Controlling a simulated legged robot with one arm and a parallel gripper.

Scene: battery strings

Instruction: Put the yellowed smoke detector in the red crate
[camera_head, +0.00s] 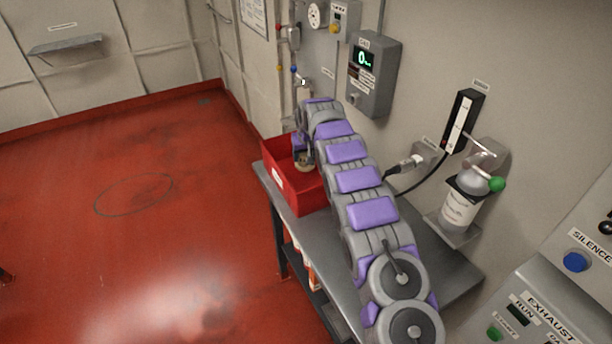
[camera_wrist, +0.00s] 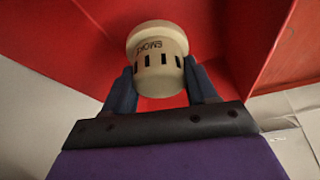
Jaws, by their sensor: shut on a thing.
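The yellowed smoke detector (camera_wrist: 157,60) is a cream, slotted cylinder with a wider rim and the word SMOKE on it. My gripper (camera_wrist: 160,85) is shut on it, one finger on each side, in the wrist view. Red crate walls (camera_wrist: 235,40) surround it in that view. In the head view the red crate (camera_head: 293,189) stands on the bench, and my gripper (camera_head: 303,160) reaches down into its opening. The detector shows there as a small pale shape (camera_head: 304,166) within the crate's outline. I cannot tell whether it touches the crate floor.
The grey metal bench (camera_head: 446,279) runs along the wall under my arm. A gas display box (camera_head: 374,75) hangs on the wall behind. A bottle with a green knob (camera_head: 463,202) stands on a wall shelf at right. The red floor at left is open.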

